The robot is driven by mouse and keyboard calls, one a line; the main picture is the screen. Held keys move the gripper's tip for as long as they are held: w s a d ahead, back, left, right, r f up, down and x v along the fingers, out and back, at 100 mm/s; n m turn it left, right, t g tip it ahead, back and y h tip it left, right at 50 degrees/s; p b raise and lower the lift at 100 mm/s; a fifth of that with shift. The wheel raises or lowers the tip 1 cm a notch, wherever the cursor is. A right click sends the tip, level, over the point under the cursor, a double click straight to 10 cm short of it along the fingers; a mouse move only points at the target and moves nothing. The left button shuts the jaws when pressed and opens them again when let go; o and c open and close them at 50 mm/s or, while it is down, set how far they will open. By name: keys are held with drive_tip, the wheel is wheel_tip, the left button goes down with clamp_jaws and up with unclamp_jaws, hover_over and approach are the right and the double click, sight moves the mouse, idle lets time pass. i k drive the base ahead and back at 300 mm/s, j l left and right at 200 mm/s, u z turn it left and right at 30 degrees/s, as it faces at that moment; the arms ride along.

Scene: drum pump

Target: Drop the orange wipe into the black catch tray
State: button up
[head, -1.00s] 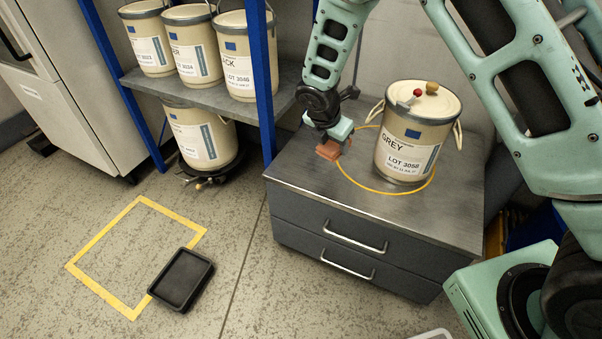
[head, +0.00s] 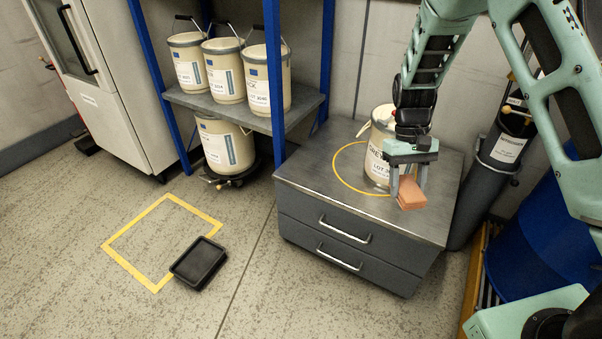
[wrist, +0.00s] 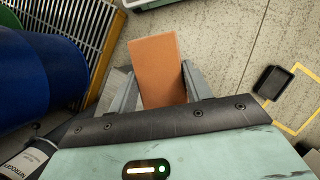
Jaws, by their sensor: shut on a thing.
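The orange wipe (head: 411,193) is a small folded block held between the fingers of my gripper (head: 408,178). In the wrist view the wipe (wrist: 157,68) sticks out past the fingers of my gripper (wrist: 160,88). The black catch tray (head: 198,262) lies on the floor at lower left, over a corner of a yellow floor square, and looks empty. It also shows in the wrist view (wrist: 272,82) to the right, well apart from the wipe.
The grey-labelled pail (head: 379,150) stands on the drawer cabinet (head: 300,172). Blue-posted shelving (head: 205,105) with several pails stands at left. Floor between cabinet and tray is clear.

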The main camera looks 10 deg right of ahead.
sight(203, 261)
drive_tip(key=k, duration=0.2)
drive_tip(key=k+u, duration=0.25)
drive_tip(key=u, duration=0.15)
drive_tip(key=k+j+u, duration=0.1)
drive_tip(key=u, duration=0.3)
drive_tip(key=i+l+u, duration=0.15)
drive_tip(key=i+u, duration=0.25)
drive_tip(key=i+l+u, duration=0.4)
drive_tip(key=i, duration=0.15)
drive_tip(key=i+l, duration=0.7)
drive_tip(key=i, duration=0.25)
